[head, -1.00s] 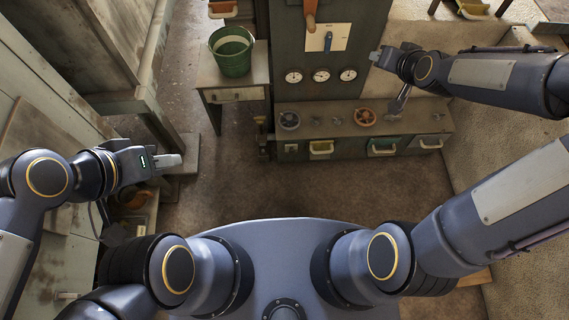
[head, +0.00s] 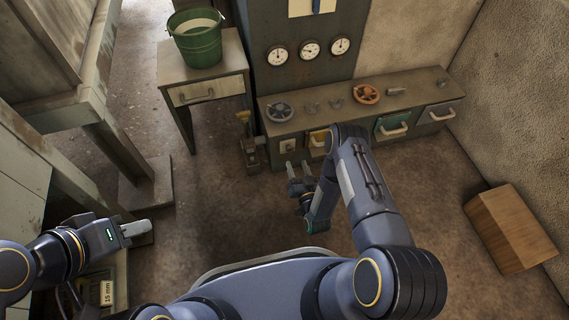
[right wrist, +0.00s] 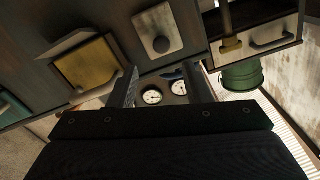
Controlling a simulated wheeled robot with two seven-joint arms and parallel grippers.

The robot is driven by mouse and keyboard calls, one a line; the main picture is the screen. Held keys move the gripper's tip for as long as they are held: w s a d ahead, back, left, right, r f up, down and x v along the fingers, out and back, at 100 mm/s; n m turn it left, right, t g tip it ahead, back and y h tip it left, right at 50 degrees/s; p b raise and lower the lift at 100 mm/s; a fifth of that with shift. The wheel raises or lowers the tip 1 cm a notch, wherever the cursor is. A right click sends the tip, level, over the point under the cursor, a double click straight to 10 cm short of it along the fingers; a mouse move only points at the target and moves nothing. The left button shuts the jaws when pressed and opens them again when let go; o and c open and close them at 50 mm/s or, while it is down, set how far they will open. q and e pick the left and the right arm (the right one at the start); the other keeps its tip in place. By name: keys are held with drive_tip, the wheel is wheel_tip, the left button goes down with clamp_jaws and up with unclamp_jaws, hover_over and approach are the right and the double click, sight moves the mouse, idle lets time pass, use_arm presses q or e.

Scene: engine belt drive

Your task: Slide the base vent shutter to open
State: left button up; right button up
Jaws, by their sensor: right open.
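The low base cabinet (head: 350,112) runs along the back wall. At the left of its front is a pale plate with a dark knob (head: 288,146), which looks like the vent shutter; in the right wrist view the plate (right wrist: 157,32) is above the fingers. I cannot tell how far it is slid. My right gripper (head: 298,170) is open and empty, in front of and below this plate, apart from it. In the right wrist view its fingers (right wrist: 160,88) stand wide apart. My left gripper (head: 137,229) is at the lower left, away from the cabinet; its finger gap is not clear.
A yellow-fronted drawer (head: 319,139) is beside the plate, partly behind my right arm. A green drawer (head: 393,126) and grey drawer (head: 440,113) are further right. A lever with a yellow handle (head: 246,135) stands left. A bucket (head: 196,42) is on a table; a wooden box (head: 512,228) lies right.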

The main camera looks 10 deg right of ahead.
sight(290, 150)
drive_tip(key=w+b, duration=0.1)
drive_tip(key=w, duration=0.1)
drive_tip(key=w+b, duration=0.1)
drive_tip(key=w, duration=0.1)
drive_tip(key=w+b, duration=0.1)
drive_tip(key=w, duration=0.1)
drive_tip(key=shift+w+a+f, duration=0.25)
drive_tip(key=shift+a+f, duration=0.1)
drive_tip(key=shift+f, duration=0.05)
drive_tip(key=shift+w+r, duration=0.1)
drive_tip(key=shift+w, duration=0.3)
clamp_jaws()
